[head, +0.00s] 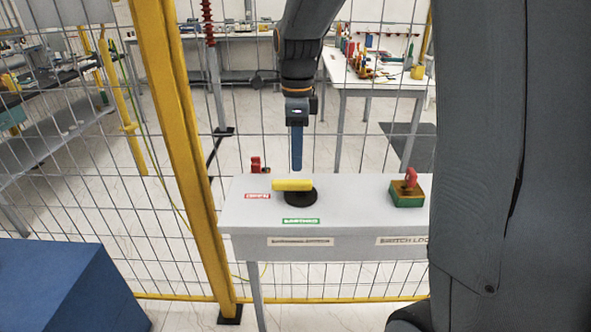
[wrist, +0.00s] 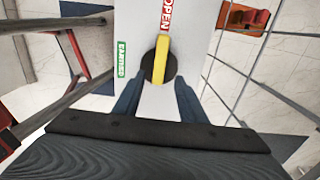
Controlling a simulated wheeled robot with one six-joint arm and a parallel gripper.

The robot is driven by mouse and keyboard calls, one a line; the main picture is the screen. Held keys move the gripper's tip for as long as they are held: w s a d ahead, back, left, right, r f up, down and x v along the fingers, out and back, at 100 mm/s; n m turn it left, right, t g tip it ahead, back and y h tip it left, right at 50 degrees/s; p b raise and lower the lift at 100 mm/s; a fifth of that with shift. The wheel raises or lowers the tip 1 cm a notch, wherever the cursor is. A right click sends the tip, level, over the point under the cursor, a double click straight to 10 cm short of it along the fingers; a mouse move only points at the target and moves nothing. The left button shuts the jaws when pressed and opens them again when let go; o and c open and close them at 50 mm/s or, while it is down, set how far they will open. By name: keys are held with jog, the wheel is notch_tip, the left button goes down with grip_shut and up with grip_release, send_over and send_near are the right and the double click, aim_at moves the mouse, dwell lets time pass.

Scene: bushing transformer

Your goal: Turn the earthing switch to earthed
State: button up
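The earthing switch has a yellow bar handle (head: 291,185) on a round black base (head: 301,197), on a grey bench top. The handle lies left to right, one end toward the red OPEN label (head: 257,196). The green EARTHED label (head: 301,221) is in front of the base. My gripper (head: 296,168) points down over the switch. In the wrist view, the handle (wrist: 161,60) points up toward the OPEN label (wrist: 171,14), with the EARTHED label (wrist: 122,59) to its left. My gripper's blue fingers (wrist: 158,92) are apart, with nothing held; contact with the handle cannot be told.
A red padlock (head: 410,177) sits on a green and yellow block (head: 406,195) at the bench's right. A wire mesh fence with a yellow post (head: 185,140) stands behind the bench (head: 350,215). A red item (head: 256,165) shows behind the bench's left part. A blue box (head: 65,285) is lower left.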

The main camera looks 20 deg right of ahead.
aim_at(297, 181)
jog(key=shift+s+f+p, duration=0.1)
jog(key=shift+f+p, duration=0.6)
jog(key=shift+f, duration=2.9)
grip_shut()
